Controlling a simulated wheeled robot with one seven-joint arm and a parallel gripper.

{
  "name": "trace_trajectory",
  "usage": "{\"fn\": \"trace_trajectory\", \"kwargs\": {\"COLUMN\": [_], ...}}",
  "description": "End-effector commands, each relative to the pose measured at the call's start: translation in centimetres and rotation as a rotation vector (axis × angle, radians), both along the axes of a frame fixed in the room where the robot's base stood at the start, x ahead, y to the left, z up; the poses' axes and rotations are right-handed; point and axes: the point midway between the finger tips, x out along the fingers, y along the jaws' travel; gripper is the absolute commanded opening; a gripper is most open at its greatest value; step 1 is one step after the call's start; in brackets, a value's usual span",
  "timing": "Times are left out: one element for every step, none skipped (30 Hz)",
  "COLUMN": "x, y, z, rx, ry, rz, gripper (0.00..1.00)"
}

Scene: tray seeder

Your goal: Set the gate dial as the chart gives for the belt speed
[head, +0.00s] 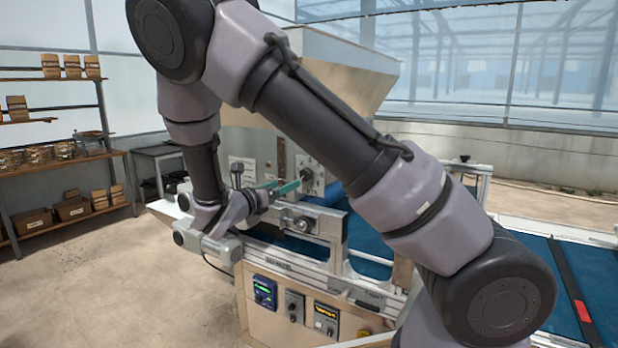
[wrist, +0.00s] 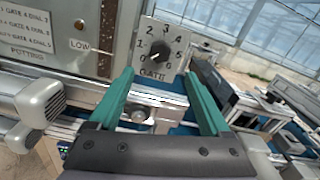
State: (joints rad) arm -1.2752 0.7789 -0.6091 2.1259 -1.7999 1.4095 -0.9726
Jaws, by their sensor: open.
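The gate dial (wrist: 160,50) is a dark knob on a grey numbered plate marked GATE. Its white mark appears to point lower left, near 0. In the head view the dial (head: 307,174) sits on the seeder's front, partly behind my green fingers. My gripper (wrist: 159,80) is open and empty, its two green fingers reaching toward the dial plate, the knob between them in the picture. It also shows in the head view (head: 284,187). A chart (wrist: 32,28) with GATE and DIAL lines and the word POTTING is partly cut off. An orange-lit display (head: 326,312) is too small to read.
A green-lit display (head: 264,291) and a small knob panel (head: 294,306) are on the seeder's lower front. A metal bar with a round fitting (head: 302,224) lies below the dial. A blue belt (head: 520,250) extends right. Shelves with boxes (head: 70,210) stand left.

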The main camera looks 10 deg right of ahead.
Motion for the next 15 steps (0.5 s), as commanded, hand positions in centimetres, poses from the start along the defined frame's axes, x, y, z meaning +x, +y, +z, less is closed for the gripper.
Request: {"fn": "trace_trajectory", "kwargs": {"x": [0.2, 0.4, 0.8, 1.1, 1.4, 1.9, 2.3, 2.7, 3.3, 3.7, 4.1, 4.6, 5.0, 5.4, 5.8], "y": [-0.1, -0.3, -0.7, -1.0, -1.4, -1.9, -2.3, -2.8, -3.3, -3.8, -4.2, -4.7, -5.1, -5.4, -5.9], "z": [0.0, 0.0, 0.0, 0.0, 0.1, 0.0, 0.0, 0.0, 0.0, 0.0, 0.0, 0.0, 0.0, 0.0, 0.0], "rx": [-0.006, -0.008, -0.007, -0.007, -0.007, -0.005, -0.005, -0.005, -0.005, -0.004, -0.003, -0.003, -0.003, -0.003, -0.003], "ry": [-0.001, 0.0, -0.001, -0.001, -0.001, 0.0, 0.0, -0.001, 0.0, 0.0, 0.0, -0.001, -0.001, 0.0, 0.0], "rz": [0.002, 0.002, 0.001, -0.001, -0.002, -0.002, -0.002, -0.003, -0.002, -0.004, -0.003, -0.003, -0.004, -0.003, -0.003], "gripper": [0.81, 0.81, 0.81, 0.81, 0.81, 0.81, 0.81, 0.81, 0.81, 0.81, 0.81, 0.81, 0.81, 0.81, 0.81]}}
